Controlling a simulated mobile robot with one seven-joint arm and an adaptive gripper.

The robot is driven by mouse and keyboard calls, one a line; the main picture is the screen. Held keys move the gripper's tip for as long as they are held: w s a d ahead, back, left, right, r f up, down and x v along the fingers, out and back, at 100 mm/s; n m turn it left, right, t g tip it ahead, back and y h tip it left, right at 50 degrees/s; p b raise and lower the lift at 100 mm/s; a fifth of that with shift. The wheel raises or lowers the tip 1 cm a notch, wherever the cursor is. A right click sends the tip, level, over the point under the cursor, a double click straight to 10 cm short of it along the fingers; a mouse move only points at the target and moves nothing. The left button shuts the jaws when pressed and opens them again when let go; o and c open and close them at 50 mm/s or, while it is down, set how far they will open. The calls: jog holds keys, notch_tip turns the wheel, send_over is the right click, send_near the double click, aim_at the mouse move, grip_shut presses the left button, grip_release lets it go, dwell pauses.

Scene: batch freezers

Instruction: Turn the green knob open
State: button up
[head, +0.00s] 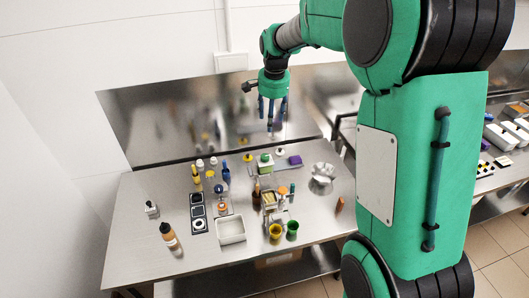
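A small item with a green top (265,158) and a pale body stands near the back of the steel table. It may carry the green knob, but it is too small to tell its shape or its turn. My gripper (271,118) hangs in the air over the back of the table, above and slightly right of that item, fingers pointing down. The fingers look spread apart, with nothing between them. The gripper is clear of everything on the table.
The steel table (150,235) holds several bottles, a white tray (231,230), a yellow cup (275,231), a green cup (292,230) and a metal vessel (321,178). A steel back panel (150,120) stands behind. The table's left side is mostly free.

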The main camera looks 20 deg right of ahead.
jog(key=w+f+m+p, duration=0.2)
jog(key=w+f, duration=0.5)
jog(key=w, duration=0.1)
jog(key=m+g+p, duration=0.2)
jog(key=m+p, duration=0.1)
send_over(265, 156)
notch_tip(265, 156, down, 11)
jog(key=shift+w+f, duration=0.15)
jog(key=shift+f, duration=0.15)
notch_tip(265, 156, down, 14)
jog(key=shift+r+p, duration=0.15)
jog(key=shift+p, duration=0.4)
jog(key=shift+c, duration=0.3)
jog(key=c, duration=1.1)
